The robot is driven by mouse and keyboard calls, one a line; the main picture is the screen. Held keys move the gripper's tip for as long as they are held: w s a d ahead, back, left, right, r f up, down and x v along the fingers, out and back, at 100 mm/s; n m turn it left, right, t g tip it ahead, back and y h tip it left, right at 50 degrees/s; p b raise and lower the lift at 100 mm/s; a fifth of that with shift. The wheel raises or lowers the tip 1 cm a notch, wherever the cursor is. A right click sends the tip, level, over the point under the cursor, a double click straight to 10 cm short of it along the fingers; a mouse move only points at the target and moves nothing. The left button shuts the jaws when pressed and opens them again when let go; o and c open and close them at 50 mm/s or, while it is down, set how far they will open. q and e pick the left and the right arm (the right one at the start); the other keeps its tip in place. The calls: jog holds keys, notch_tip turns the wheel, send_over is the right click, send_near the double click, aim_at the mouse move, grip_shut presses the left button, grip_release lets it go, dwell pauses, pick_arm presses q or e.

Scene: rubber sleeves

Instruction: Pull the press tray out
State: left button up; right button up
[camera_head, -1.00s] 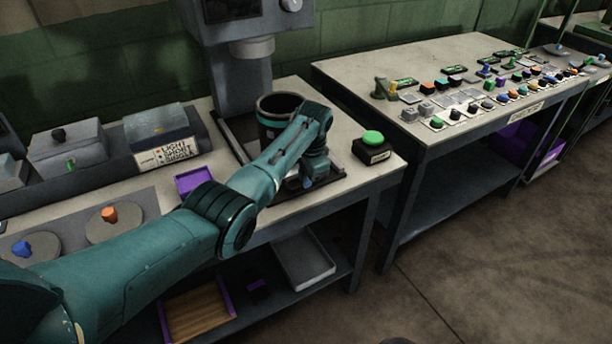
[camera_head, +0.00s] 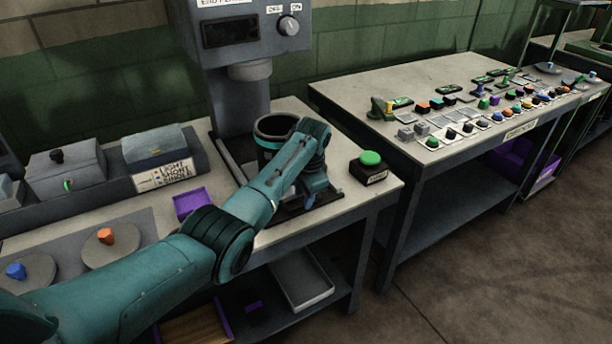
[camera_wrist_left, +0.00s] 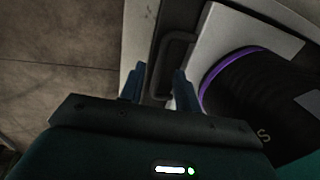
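The press tray (camera_head: 235,165) is a dark slide under the press head, with a dark cylinder (camera_head: 270,128) standing over it. In the left wrist view, a dark loop handle (camera_wrist_left: 178,38) sticks out from the tray's front edge, beside a pale plate and the dark cylinder with a purple ring (camera_wrist_left: 215,72). My left gripper (camera_head: 308,198) is low at the tray's front. In the wrist view its two blue fingers (camera_wrist_left: 158,84) are apart, with the handle's outer bar showing between them. Contact cannot be told. My right gripper is out of view.
A green push button (camera_head: 370,160) stands on the bench right of the tray. A purple tray (camera_head: 193,202) lies left of my forearm. A second table (camera_head: 400,85) with many small parts is at the right, across a gap of open floor.

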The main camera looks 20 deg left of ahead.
pick_arm(q)
notch_tip(320, 180, up, 12)
jog(key=s+d, duration=0.1)
jog(key=shift+s+d+f, duration=0.2)
jog(key=shift+s+d, duration=0.05)
jog(key=shift+s, duration=0.05)
jog(key=s+a+f+n+h, duration=0.1)
jog(key=s+a+f+n, duration=0.15)
jog(key=s+f, duration=1.3)
jog(key=s+a+n+t, duration=0.1)
jog(key=s+n, duration=0.1)
jog(key=s, duration=0.9)
jog(key=s+a+n+t, duration=0.1)
jog(key=s+a+n, duration=0.1)
jog(key=s, duration=1)
jog(key=w+d+f+t+h, duration=0.3)
jog(key=w+d+f+t, duration=0.2)
jog(key=w+d+t, duration=0.1)
jog(key=shift+w+d+f+m+t+h, duration=0.25)
jog(key=shift+d+f+m+t+h, duration=0.15)
jog(key=shift+d+t, duration=0.2)
